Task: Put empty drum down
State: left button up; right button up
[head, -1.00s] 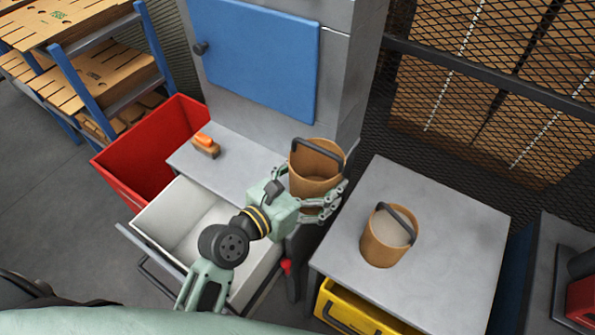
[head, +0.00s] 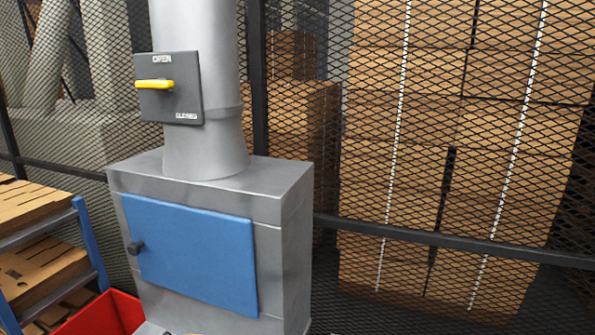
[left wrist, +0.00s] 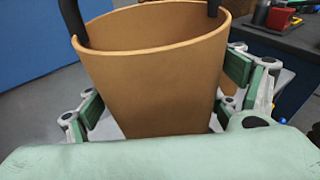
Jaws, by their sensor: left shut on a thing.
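The brown drum (left wrist: 150,85) with a dark handle fills the middle of the left wrist view. My left gripper (left wrist: 165,90) is shut on it, with green-padded fingers on both sides of its wall. The drum looks upright; its bottom is hidden behind my gripper's body, and little of its inside shows. In the head view now, neither gripper shows. My right gripper is not in view.
A grey machine with a blue door (head: 190,255) stands in the head view. Its pipe carries a yellow lever (head: 154,85). A red bin (head: 95,315) is at lower left beside a rack. Mesh fencing stands behind. A dark bench (left wrist: 283,40) is at right in the wrist view.

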pick_arm(q)
jog(key=shift+s+a+r+m+g+h, duration=0.25)
jog(key=shift+s+a+r, duration=0.15)
jog(key=shift+r, duration=0.15)
jog(key=shift+s+a+r+m+g+h, duration=0.15)
jog(key=shift+s+a+r+m+g, duration=0.15)
jog(key=shift+r, duration=0.25)
jog(key=shift+s, duration=0.1)
